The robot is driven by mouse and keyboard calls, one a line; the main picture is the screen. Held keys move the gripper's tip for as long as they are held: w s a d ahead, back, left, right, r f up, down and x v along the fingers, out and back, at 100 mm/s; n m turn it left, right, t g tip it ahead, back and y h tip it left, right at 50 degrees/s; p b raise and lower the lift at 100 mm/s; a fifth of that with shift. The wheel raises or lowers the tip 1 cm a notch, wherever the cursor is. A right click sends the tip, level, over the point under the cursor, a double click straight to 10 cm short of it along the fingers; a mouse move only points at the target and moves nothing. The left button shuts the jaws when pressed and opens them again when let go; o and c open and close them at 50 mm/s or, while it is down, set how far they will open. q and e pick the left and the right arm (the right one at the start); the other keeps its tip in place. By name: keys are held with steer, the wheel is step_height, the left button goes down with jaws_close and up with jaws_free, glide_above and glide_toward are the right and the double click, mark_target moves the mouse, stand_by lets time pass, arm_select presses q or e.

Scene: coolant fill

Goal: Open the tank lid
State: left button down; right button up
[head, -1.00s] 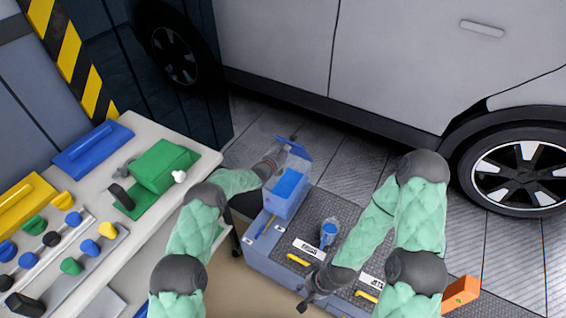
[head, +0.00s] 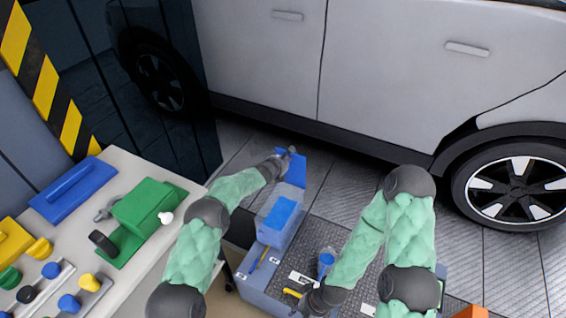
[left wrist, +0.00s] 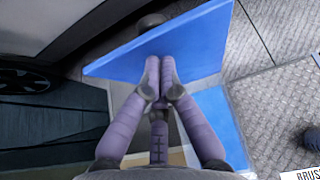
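The tank (head: 272,237) is a pale blue translucent box with blue inside, standing on the grey work surface. Its blue lid (head: 295,172) stands raised at the far side. My left gripper (head: 289,153) is at the lid's upper left edge. In the left wrist view, the lid (left wrist: 200,45) spans the top, and the two purple fingers of my left gripper (left wrist: 160,70) are closed together against its face, with no part of it seen between them. The tank's blue inside (left wrist: 213,112) shows below the lid. My right gripper (head: 312,300) is low near a yellow handle; its fingers are unclear.
A blue-topped cap or funnel (head: 326,262) stands right of the tank. A bench (head: 150,265) with a green block (head: 147,208) and coloured knobs is at left. A silver car (head: 390,80) stands behind. An orange object (head: 470,312) is at the bottom right.

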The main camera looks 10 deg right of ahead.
arm_select(q)
steer(key=shift+r, duration=0.15)
stand_by(0.5)
steer(key=v, duration=1.1)
steer(key=shift+s+a, duration=0.15)
steer(key=shift+s, duration=0.2)
steer(key=s+a+f+m+g+y, duration=0.2)
steer(key=s+a+f+m+g, duration=0.3)
steer(key=s+f, duration=0.55)
steer(key=s+a+f+m+g+y, duration=0.1)
steer(key=s+a+f+m+g, duration=0.2)
steer(key=s+a+f+m, duration=0.55)
steer(key=s+a+m+g+p, duration=0.1)
steer(key=s+m, duration=1.2)
steer(key=s, duration=1.4)
steer(key=shift+a+f+g, duration=0.45)
steer(key=shift+a+g, duration=0.05)
steer(key=shift+a, duration=0.45)
